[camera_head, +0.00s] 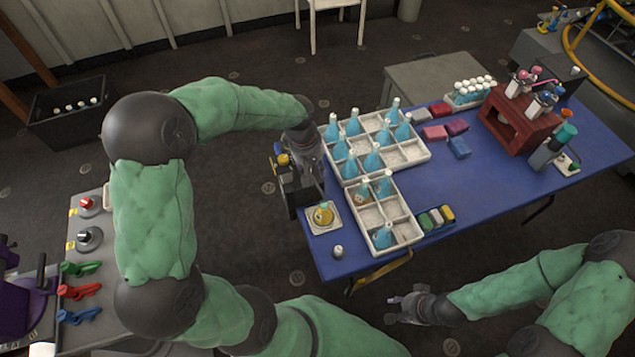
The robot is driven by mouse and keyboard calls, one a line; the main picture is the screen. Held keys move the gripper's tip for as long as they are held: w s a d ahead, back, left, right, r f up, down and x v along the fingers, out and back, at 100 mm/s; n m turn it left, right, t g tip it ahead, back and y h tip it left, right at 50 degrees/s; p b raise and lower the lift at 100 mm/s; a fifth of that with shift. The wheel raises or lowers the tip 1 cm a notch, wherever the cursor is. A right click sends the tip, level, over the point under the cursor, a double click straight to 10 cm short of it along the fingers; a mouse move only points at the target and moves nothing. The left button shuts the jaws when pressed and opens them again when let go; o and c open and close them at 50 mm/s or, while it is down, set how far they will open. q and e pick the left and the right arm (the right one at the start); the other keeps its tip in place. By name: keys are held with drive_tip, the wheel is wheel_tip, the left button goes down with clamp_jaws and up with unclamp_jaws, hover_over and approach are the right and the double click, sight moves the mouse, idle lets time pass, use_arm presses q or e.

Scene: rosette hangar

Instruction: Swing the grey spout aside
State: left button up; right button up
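My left gripper (309,172) hangs at the table's left edge, beside a dark boxy unit (292,190) with yellow and blue parts. The gripper and unit overlap in the view, so I cannot tell whether it touches anything or how its fingers stand. I cannot clearly make out the grey spout; it may be hidden at this crowded spot. A yellow flask (323,216) stands on a pale square plate (334,229) just right of the unit. My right gripper (390,309) is off the table's front edge, with its fingers apart and empty.
The blue table (480,190) holds white divided trays (408,231) with blue bottles, coloured blocks (459,147), a red rack (513,124) and a small grey piece (338,252). Left are a panel with knobs and levers (80,268) and a black crate (67,122).

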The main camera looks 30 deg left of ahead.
sight(317, 184)
use_arm(q)
drive_tip(key=f, duration=0.2)
drive_tip(key=f+b, duration=0.1)
drive_tip(key=f, duration=0.2)
drive_tip(key=w+f, duration=0.1)
drive_tip(key=f, duration=0.1)
drive_tip(key=shift+d+f, duration=0.3)
clamp_jaws()
